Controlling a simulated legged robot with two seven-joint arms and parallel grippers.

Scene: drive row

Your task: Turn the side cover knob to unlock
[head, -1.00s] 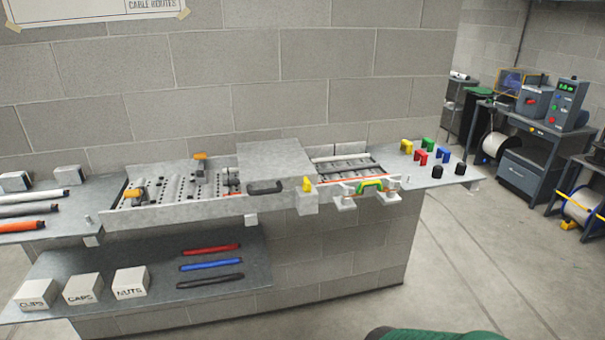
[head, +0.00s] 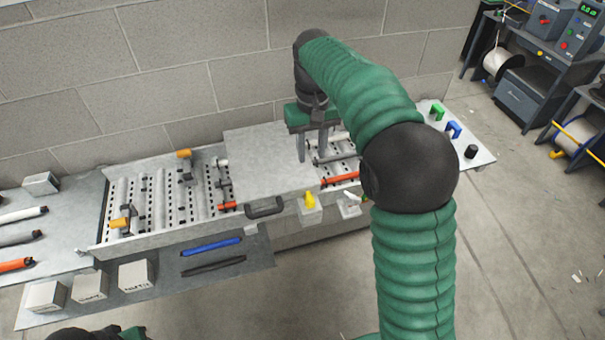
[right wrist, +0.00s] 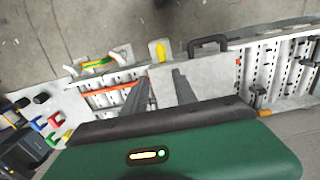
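The yellow knob (head: 310,200) sits on a small grey block at the front edge of the rail, right of the cover's black handle (head: 265,208). It also shows in the right wrist view (right wrist: 160,52), beyond my fingertips. The grey cover (head: 262,165) lies flat over the middle of the cable tray. My right gripper (head: 312,156) points down over the cover's right edge, behind the knob. Its two fingers (right wrist: 161,76) are apart with nothing between them, and it does not touch the knob. Only a piece of my left arm shows at the bottom left; its fingers are not seen.
The perforated tray (head: 135,235) with orange clips runs left of the cover. Orange cable (head: 340,178) lies to its right. A lower shelf holds white boxes (head: 135,275) and a blue rod (head: 211,246). Green and blue clips (head: 453,129) stand at the right end.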

